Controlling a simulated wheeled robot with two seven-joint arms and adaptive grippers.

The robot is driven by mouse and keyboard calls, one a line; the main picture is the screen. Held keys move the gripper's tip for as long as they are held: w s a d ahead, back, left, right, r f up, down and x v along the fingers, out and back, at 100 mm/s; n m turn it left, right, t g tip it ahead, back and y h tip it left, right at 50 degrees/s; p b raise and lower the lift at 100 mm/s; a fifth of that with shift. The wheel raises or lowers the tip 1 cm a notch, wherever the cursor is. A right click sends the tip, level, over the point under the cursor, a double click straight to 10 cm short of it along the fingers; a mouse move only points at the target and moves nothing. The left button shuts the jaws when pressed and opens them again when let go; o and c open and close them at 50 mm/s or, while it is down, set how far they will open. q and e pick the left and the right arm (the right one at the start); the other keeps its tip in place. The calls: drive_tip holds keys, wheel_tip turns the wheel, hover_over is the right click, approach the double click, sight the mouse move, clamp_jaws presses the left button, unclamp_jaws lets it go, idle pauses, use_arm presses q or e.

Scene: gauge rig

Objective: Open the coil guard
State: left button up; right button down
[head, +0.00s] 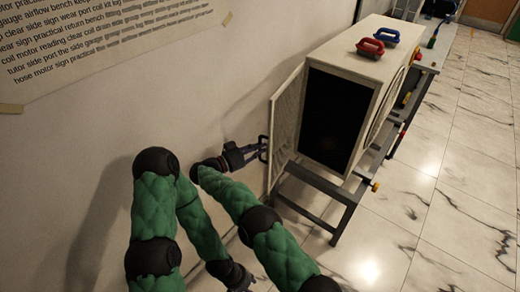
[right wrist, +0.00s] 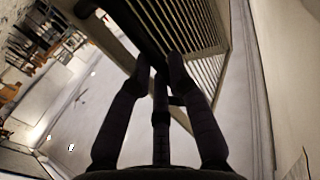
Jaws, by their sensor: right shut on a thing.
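The coil guard (head: 286,128) is a pale slatted panel hinged at the left front edge of a white box (head: 345,62). It stands swung out from the box, and the dark opening (head: 334,115) is uncovered. My right gripper (head: 265,148) is at the guard's outer side and shut on it. In the right wrist view, my right gripper's dark fingers (right wrist: 160,65) meet at the edge of the slatted guard (right wrist: 205,28); the exact grip point is hidden. My left gripper (head: 240,280) hangs low near the bottom edge, its fingers unclear.
The box stands on a grey bench frame (head: 345,195). A red handle (head: 370,47) and a blue handle (head: 386,35) lie on its top. The wall (head: 100,130) is close on the left. Marble floor (head: 440,200) is clear at right.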

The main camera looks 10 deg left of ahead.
drive_tip(key=shift+w+d+r, duration=0.2)
drive_tip(key=shift+r, duration=0.05)
drive_tip(key=c, duration=1.6)
unclamp_jaws()
drive_tip(key=o, duration=0.4)
drive_tip(key=shift+o, duration=0.2)
drive_tip(key=shift+w+d+f, duration=0.1)
drive_tip(key=shift+f, duration=0.05)
